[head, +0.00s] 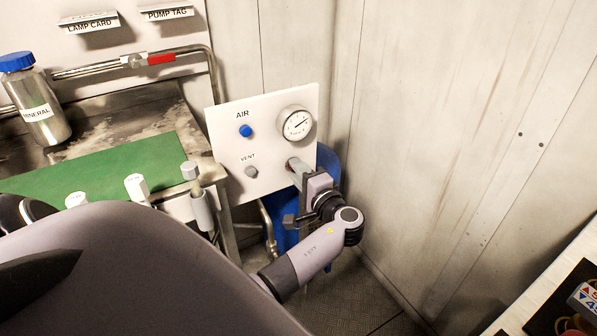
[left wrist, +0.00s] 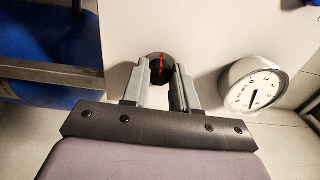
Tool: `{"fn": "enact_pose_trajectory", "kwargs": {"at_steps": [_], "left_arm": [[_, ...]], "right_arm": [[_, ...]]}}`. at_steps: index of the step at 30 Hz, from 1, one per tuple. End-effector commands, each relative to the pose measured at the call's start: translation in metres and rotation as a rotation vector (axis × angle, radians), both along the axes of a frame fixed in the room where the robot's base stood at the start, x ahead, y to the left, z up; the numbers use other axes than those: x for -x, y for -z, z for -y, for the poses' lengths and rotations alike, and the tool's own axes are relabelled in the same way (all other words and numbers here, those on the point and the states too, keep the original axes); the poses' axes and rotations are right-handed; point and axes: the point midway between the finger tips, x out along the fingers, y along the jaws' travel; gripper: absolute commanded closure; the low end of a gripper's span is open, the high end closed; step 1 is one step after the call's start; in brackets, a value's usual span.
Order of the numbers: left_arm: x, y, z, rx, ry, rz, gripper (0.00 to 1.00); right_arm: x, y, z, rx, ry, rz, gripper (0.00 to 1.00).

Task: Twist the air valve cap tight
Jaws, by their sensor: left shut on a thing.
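A white panel (head: 225,165) carries a blue knob (head: 245,131) under the word AIR and a grey knob (head: 251,171) under VENT. My left gripper (head: 294,164) reaches the panel's lower right, below the round gauge (head: 297,124). In the left wrist view, its two fingers (left wrist: 160,76) are shut on a dark round cap (left wrist: 159,65) with a red line across it, at the panel face. The fingers hide the cap's sides, and my gripper hides the cap in the head view. The gauge also shows there (left wrist: 252,88), right of the fingers. My right gripper is not in view.
A steel bench with a green mat (head: 100,172) stands at the left, with a bottle labelled MINERAL (head: 38,108) on it. A blue barrel-like object (head: 326,170) stands behind the panel. A plain wall (head: 440,130) closes the right side. A dark tray (head: 545,305) lies at the lower right.

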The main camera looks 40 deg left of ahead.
Motion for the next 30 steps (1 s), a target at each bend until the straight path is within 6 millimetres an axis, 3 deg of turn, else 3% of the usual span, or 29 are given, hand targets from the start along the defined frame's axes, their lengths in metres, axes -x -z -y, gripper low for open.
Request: {"fn": "enact_pose_trajectory", "kwargs": {"at_steps": [5, 6, 7, 8, 18, 30], "left_arm": [[0.001, 0.002, 0.001, 0.002, 0.001, -0.006, 1.0], [0.001, 0.002, 0.001, 0.001, 0.0, -0.006, 0.59], [0.001, 0.002, 0.001, 0.002, 0.001, -0.006, 0.5], [0.001, 0.002, 0.001, 0.001, 0.0, -0.006, 0.47], [0.001, 0.001, 0.005, 0.002, 0.001, -0.002, 0.47], [0.017, 0.002, 0.061, 0.003, 0.002, -0.003, 0.47]], "right_arm": [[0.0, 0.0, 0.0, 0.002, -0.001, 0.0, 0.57], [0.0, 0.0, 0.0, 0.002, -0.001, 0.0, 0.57], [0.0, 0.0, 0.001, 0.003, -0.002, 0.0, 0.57], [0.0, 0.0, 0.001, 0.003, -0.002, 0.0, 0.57], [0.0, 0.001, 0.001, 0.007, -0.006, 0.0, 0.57], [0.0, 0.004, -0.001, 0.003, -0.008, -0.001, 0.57]]}}
